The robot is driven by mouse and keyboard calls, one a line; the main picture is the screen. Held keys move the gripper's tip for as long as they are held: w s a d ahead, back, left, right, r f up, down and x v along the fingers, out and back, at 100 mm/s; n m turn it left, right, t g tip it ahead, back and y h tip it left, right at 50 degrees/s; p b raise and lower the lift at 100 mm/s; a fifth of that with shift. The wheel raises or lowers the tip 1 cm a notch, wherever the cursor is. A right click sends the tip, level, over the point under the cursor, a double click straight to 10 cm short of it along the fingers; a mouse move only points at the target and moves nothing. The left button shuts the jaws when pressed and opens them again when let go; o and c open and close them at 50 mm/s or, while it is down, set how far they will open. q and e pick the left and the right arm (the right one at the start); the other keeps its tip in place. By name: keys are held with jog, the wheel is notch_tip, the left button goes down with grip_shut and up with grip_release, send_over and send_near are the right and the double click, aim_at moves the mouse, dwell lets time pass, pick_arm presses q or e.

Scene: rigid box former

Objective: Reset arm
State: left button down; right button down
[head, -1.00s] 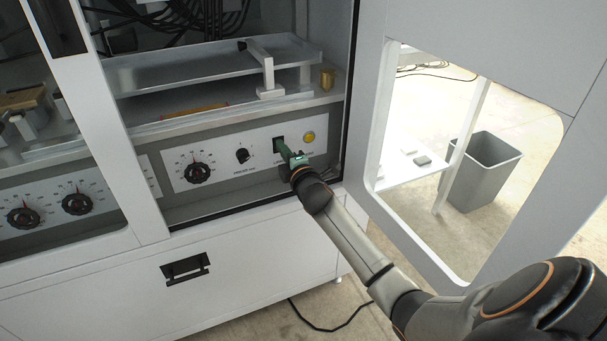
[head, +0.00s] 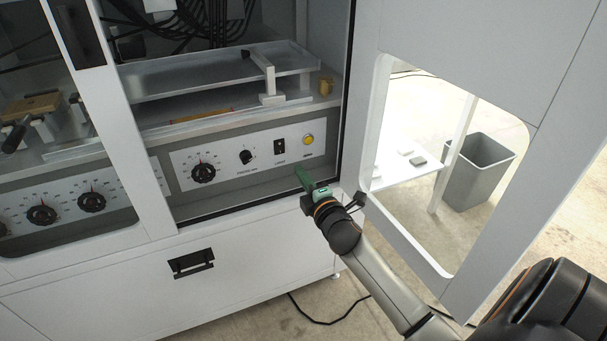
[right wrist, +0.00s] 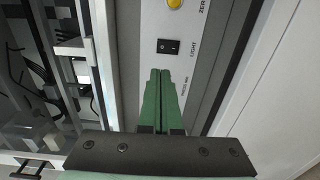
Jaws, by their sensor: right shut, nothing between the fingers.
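My right gripper (head: 303,177) is at the lower front of the open machine cabinet, below the control panel (head: 227,165). Its two green fingers are together and empty, as the right wrist view (right wrist: 157,85) also shows. A black rocker switch labelled LIGHT (head: 279,146) is on the panel, above and left of the fingertips in the head view. It also shows past the fingertips in the right wrist view (right wrist: 167,46), apart from them. A yellow button (head: 308,139) sits right of the switch. My left gripper is not in view.
The open door (head: 545,60) with its window stands to the right of my right arm. Dials, a knob (head: 246,157) and metal trays (head: 215,75) are in the cabinet. A drawer handle (head: 191,262) is below. A grey bin (head: 478,172) stands beyond the door.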

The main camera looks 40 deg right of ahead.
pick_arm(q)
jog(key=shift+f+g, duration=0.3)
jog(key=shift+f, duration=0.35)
pick_arm(e)
jog(key=shift+s+a, duration=0.15)
jog(key=shift+s, duration=0.3)
